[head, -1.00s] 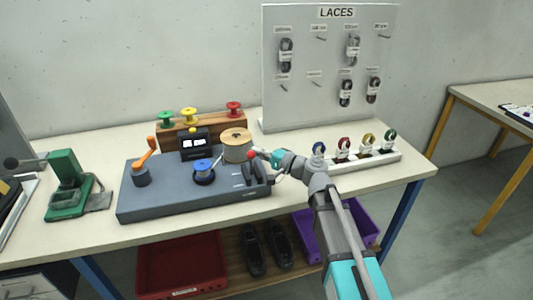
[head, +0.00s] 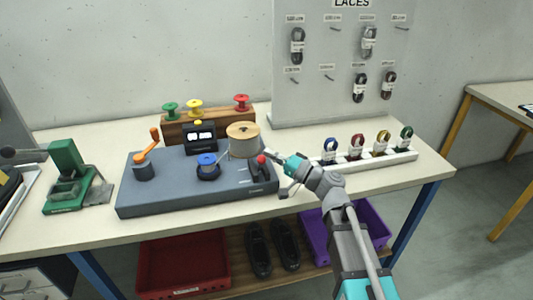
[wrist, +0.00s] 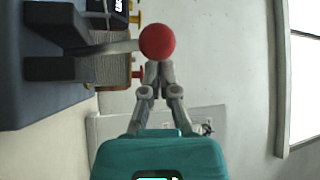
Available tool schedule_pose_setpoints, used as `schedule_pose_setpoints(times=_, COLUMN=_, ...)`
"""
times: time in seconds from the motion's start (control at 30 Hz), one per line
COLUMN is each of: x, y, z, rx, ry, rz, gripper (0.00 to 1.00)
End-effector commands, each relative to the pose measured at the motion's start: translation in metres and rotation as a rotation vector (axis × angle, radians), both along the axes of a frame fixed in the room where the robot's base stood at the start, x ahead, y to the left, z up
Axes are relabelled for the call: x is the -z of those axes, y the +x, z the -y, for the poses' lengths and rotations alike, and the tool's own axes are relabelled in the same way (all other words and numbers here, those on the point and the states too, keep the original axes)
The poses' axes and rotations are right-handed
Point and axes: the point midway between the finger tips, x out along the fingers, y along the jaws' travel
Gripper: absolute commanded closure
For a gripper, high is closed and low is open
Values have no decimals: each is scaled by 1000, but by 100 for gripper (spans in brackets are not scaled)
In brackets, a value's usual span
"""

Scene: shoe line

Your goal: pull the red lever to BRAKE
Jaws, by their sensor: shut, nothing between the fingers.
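The red lever (head: 261,159) stands at the right end of the grey bench unit (head: 190,185), with a round red knob on a pale shaft. In the wrist view the red knob (wrist: 157,42) is just beyond my fingertips, and its shaft runs left between dark side plates. My gripper (head: 269,153) is at the knob's right in the head view. In the wrist view my gripper (wrist: 158,68) has its fingers together and empty. I cannot tell whether the tips touch the knob. No BRAKE marking is readable.
The laces board (head: 335,80) rises behind.

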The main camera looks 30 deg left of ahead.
Motion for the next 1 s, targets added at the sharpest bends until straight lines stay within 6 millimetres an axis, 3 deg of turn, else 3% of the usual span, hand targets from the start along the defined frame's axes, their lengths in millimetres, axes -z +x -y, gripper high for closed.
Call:
schedule_pose_setpoints(times=0.67, x=1, y=-8, z=-5, rx=-13, ry=-1, rz=-1, gripper=100)
schedule_pose_setpoints(times=1.0, x=-6, y=4, z=-11, rx=-13, ry=-1, rz=-1, gripper=100)
